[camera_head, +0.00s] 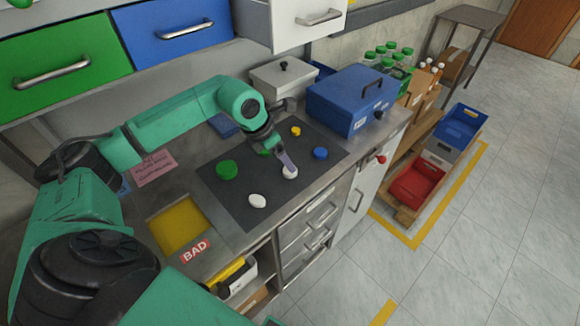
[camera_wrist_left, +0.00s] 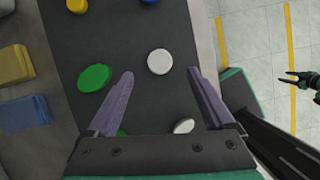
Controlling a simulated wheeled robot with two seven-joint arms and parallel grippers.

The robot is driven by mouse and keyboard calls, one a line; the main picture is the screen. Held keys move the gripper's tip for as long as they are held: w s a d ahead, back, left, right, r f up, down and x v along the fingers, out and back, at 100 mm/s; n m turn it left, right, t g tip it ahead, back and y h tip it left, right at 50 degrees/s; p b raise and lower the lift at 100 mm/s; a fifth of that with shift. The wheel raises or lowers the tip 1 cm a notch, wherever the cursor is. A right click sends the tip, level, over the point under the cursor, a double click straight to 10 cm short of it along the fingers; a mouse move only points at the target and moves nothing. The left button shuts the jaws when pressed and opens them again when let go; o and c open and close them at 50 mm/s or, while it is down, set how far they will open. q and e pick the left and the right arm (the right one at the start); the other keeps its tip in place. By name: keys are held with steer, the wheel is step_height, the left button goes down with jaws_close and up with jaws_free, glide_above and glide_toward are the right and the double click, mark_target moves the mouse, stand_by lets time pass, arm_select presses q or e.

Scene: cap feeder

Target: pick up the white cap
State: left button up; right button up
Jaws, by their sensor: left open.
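A white cap (camera_head: 290,172) lies on the dark mat (camera_head: 240,212), partly covered by my left gripper (camera_head: 284,160) in the head view. My left gripper is open and empty above it. In the left wrist view this white cap (camera_wrist_left: 160,61) shows between and just beyond the fingertips of the left gripper (camera_wrist_left: 159,73), apart from both. A second white cap (camera_head: 257,200) lies nearer the mat's front edge; it shows lower in the wrist view (camera_wrist_left: 183,126). My right gripper (camera_wrist_left: 291,77) is small at the wrist view's right edge, over the floor; its jaws are unclear.
Other caps on the mat are a large green one (camera_head: 227,170), a smaller green one (camera_wrist_left: 94,77), a yellow one (camera_head: 296,131) and a blue one (camera_head: 320,153). A blue box (camera_head: 350,103) stands right of the mat. A yellow recess (camera_head: 180,226) lies left, above a BAD label.

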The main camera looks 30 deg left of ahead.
mark_target(287, 171)
arm_select(q)
steer(key=p+x, duration=0.2)
steer(key=x, duration=0.3)
steer(key=shift+s+f, duration=0.1)
steer(key=shift+f, duration=0.6)
jaws_close()
arm_select(e)
steer(key=r, duration=0.1)
steer(key=a+r, duration=0.1)
steer(key=shift+w+a+r, duration=0.2)
steer(key=shift+a+r, duration=0.1)
arm_select(q)
steer(key=shift+r, duration=0.1)
